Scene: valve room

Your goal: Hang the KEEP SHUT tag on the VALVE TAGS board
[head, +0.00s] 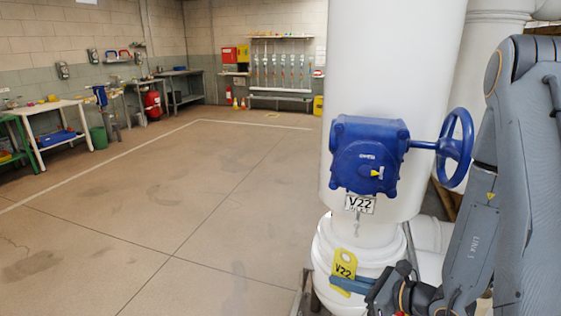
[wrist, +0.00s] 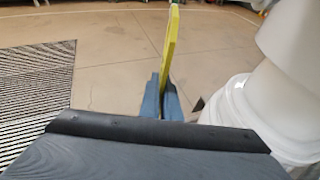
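My gripper (head: 352,285) is shut on a yellow tag (head: 346,259), in front of the white pipe at lower right in the head view. The tag stands upright, has a hole at its top and reads V22; I cannot read KEEP SHUT on it. In the wrist view, the tag (wrist: 170,45) shows edge-on between the blue fingertips (wrist: 163,103). I cannot make out a board marked VALVE TAGS. A wall rack (head: 282,68) with several hanging items is at the far back, too small to read.
A blue valve gearbox (head: 365,140) with a handwheel (head: 455,150) and a V22 plate (head: 360,204) is on the white pipe (head: 380,60), close to my arm. White and green tables (head: 52,108) stand along the left wall. The middle floor (head: 190,200) is clear.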

